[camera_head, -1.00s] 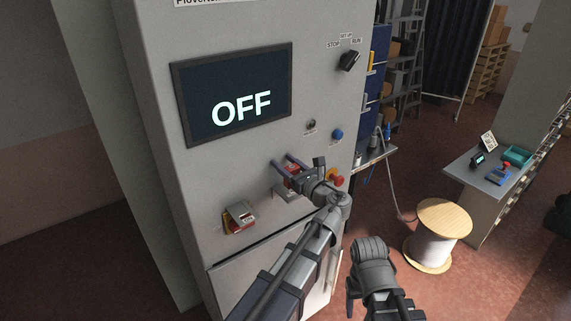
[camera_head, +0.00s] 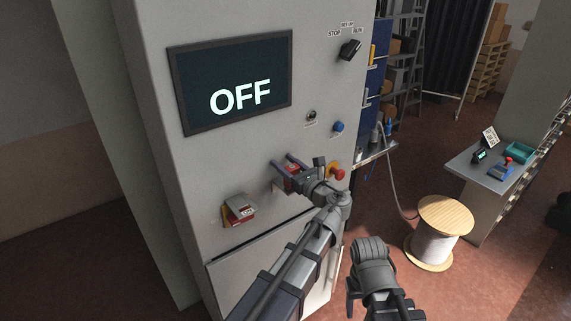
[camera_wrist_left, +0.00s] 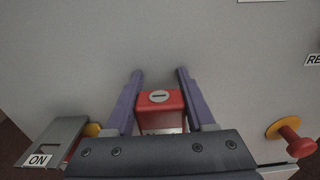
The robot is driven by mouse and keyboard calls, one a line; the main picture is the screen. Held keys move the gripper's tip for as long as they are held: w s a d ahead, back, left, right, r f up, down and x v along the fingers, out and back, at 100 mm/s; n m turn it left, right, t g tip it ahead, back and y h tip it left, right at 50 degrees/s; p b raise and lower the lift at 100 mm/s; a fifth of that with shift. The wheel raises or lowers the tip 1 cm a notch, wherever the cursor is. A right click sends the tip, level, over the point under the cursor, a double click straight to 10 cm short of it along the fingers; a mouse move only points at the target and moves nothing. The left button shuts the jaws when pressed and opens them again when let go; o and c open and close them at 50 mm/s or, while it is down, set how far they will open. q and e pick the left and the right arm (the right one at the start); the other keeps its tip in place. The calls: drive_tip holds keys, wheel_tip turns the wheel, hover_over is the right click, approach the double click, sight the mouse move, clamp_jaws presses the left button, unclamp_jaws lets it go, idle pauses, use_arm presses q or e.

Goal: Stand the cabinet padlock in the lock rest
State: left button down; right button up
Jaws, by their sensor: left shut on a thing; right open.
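The red cabinet padlock (camera_wrist_left: 160,103) shows in the left wrist view between the purple fingers, with a round silver lock face on it. My left gripper (camera_head: 288,163) is shut on the padlock and holds it close to the front of the grey cabinet; in the left wrist view the gripper (camera_wrist_left: 160,88) has a finger on each side of it. In the head view the padlock (camera_head: 292,170) is partly hidden by the gripper. A small grey edge lies just below it; I cannot tell whether this is the lock rest or whether they touch. My right gripper (camera_head: 353,295) is open, low, in front of the cabinet.
A red and yellow switch (camera_head: 238,212) with a grey cover is left of the padlock. A red stop button (camera_head: 337,173) on a yellow base sits close to its right. A dark screen (camera_head: 235,85) above reads OFF. A cable drum (camera_head: 436,240) stands right.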

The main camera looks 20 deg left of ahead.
use_arm(q)
drive_tip(key=shift+f+b, duration=0.3)
drive_tip(key=shift+f, duration=0.05)
idle(0.6)
drive_tip(key=shift+c, duration=0.8)
unclamp_jaws()
drive_tip(key=shift+s+d, duration=0.1)
drive_tip(key=shift+s, duration=0.05)
